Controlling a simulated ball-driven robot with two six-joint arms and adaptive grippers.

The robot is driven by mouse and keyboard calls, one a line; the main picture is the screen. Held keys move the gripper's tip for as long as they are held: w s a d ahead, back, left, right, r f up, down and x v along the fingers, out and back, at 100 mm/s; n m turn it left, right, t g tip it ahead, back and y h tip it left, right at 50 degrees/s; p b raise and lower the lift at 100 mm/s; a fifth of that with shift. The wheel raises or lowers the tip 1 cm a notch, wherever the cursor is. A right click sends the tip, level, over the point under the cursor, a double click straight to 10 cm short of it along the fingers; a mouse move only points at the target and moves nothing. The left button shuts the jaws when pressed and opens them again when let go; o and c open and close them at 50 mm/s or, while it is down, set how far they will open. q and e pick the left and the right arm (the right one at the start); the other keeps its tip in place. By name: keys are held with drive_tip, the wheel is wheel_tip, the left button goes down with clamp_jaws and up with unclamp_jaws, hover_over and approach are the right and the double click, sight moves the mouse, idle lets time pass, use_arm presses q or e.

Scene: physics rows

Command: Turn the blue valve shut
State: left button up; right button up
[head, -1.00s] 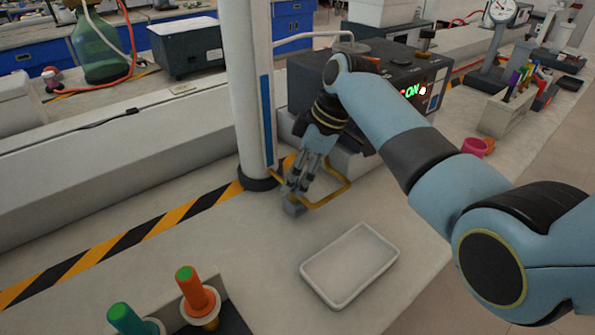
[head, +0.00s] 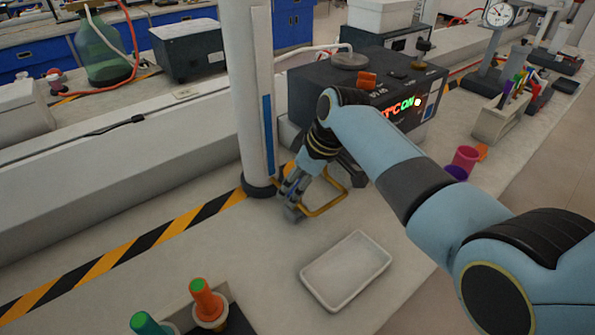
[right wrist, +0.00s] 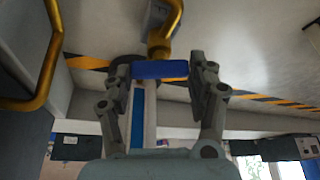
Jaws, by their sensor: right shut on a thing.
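The blue valve handle (right wrist: 160,69) is a short bar on a yellow pipe (right wrist: 164,40) in the right wrist view. It lies crosswise between the two fingers of my right gripper (right wrist: 164,78), which is shut on it. In the head view my right gripper (head: 293,206) points down beside the white column, at the yellow pipe loop (head: 325,208). There the gripper hides the handle. My left gripper is in neither view.
A white column (head: 250,100) stands just left of the right gripper. A dark box (head: 325,95) with a lit display is behind it. An empty white tray (head: 346,270) lies in front. Orange and green-topped pegs (head: 208,302) stand at bottom left. A pink cup (head: 466,157) is at right.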

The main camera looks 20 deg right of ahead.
drive_tip(key=shift+r+m+h+p, duration=0.2)
drive_tip(key=shift+m+h+p, duration=0.2)
drive_tip(key=shift+m+p, duration=0.75)
drive_tip(key=shift+a+f+m+t+h+p, duration=0.1)
drive_tip(key=shift+m+t+h+p, duration=0.3)
drive_tip(key=shift+m+p, duration=0.55)
drive_tip(key=shift+m, duration=0.4)
drive_tip(key=o, duration=1.2)
drive_tip(key=v, duration=1.2)
drive_tip(key=shift+s, duration=0.1)
drive_tip(key=shift+f, duration=0.1)
